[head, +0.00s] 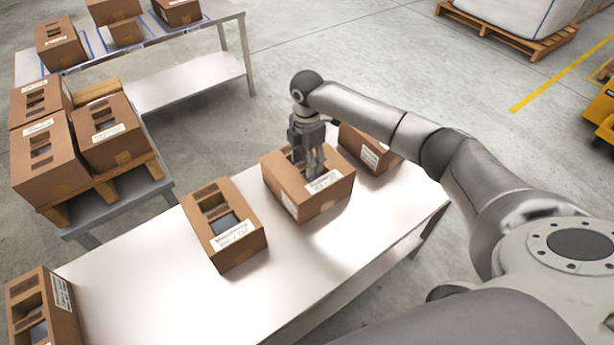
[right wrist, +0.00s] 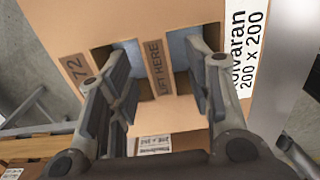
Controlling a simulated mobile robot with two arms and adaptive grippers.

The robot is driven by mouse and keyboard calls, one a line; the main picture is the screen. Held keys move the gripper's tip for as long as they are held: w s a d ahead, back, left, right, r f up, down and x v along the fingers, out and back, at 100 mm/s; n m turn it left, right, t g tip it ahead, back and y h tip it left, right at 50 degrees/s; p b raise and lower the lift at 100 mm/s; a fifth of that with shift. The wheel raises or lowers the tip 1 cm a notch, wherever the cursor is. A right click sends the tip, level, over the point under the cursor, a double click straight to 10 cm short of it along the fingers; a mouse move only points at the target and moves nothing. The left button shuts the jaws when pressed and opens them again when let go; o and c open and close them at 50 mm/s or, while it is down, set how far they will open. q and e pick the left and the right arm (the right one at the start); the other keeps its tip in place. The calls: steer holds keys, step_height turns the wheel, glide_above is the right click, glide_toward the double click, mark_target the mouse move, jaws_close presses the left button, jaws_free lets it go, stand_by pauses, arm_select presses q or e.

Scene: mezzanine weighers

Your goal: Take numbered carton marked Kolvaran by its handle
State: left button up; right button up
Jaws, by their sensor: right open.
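The carton marked Kolvaran (head: 305,205) stands on the near table, a brown box with two openings in its top. In the right wrist view its white label (right wrist: 250,50) reads "olvaran 200 x 200", the first letter being cut off or hidden. A cardboard strip printed "LIFT HERE" (right wrist: 157,75) runs between the openings as its handle. My right gripper (head: 311,165) points down over the carton top. It is open, with one finger on each side of the strip, at the openings. I cannot tell how deep the fingertips are. My left gripper is not in view.
On the same white table (head: 150,265), another carton (head: 225,225) stands to the left, one (head: 365,150) close behind on the right, and one (head: 45,310) at the lower left. Several cartons stand on a pallet (head: 105,195) and a back table (head: 190,85).

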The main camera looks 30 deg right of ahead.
step_height(320, 180, down, 2)
steer(key=shift+f, duration=0.1)
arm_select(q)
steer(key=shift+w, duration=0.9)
arm_select(e)
steer(key=c, duration=0.5)
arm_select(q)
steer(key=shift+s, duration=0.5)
arm_select(e)
jaws_close()
